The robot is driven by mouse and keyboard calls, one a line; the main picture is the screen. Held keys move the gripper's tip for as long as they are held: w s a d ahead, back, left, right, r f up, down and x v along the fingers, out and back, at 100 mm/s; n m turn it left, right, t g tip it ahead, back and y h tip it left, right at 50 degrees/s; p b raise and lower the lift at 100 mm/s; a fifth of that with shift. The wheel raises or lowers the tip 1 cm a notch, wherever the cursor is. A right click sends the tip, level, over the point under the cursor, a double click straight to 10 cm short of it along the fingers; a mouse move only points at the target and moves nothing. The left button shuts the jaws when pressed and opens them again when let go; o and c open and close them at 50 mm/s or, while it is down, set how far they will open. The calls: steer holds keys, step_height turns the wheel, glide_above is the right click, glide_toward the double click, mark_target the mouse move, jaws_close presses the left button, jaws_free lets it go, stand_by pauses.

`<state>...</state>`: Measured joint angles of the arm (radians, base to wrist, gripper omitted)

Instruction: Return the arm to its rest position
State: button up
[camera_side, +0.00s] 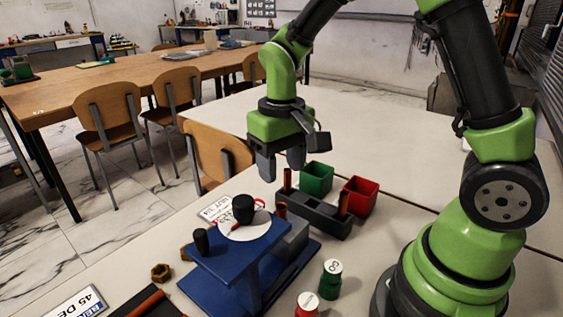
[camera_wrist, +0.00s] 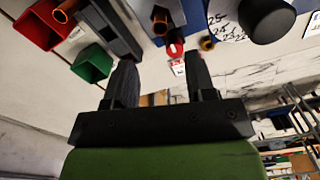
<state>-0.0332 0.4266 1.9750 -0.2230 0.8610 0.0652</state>
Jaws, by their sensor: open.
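My gripper (camera_side: 281,160) hangs above the white table, fingers pointing down, behind the blue gauge rig. It is open, with nothing between its fingers. The wrist view also shows my gripper (camera_wrist: 160,75) with its two dark fingers apart and empty. The blue gauge rig (camera_side: 222,262) carries a white dial (camera_side: 262,229) with a black knob (camera_side: 243,208) on it. In the wrist view the black knob (camera_wrist: 266,18) is at the upper right. My gripper appears clear of the rig.
A dark holder (camera_side: 318,216) with copper-coloured cylinders stands near a green bin (camera_side: 316,178) and a red bin (camera_side: 360,195). A green weight (camera_side: 329,284) and a red weight (camera_side: 307,305) stand at the front. A brass nut (camera_side: 161,272) lies left. The table behind is clear.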

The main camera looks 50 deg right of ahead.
steer(key=s+a+r+m+t+y, duration=0.1)
steer(key=s+r+t+y, duration=0.1)
steer(key=s+r+t, duration=0.5)
steer(key=s+r, duration=0.6)
steer(key=s, duration=0.1)
steer(key=shift+a+r, duration=0.3)
steer(key=shift+a, duration=0.05)
steer(key=shift+w, duration=0.1)
stand_by(2.3)
steer(key=n+g+h, duration=0.2)
steer(key=n+g, duration=0.5)
glide_above(281, 205)
step_height(281, 205, down, 13)
step_height(281, 205, down, 4)
steer(key=shift+w+d, duration=0.1)
steer(key=shift+w, duration=0.05)
steer(key=shift+f, duration=3.05)
jaws_close()
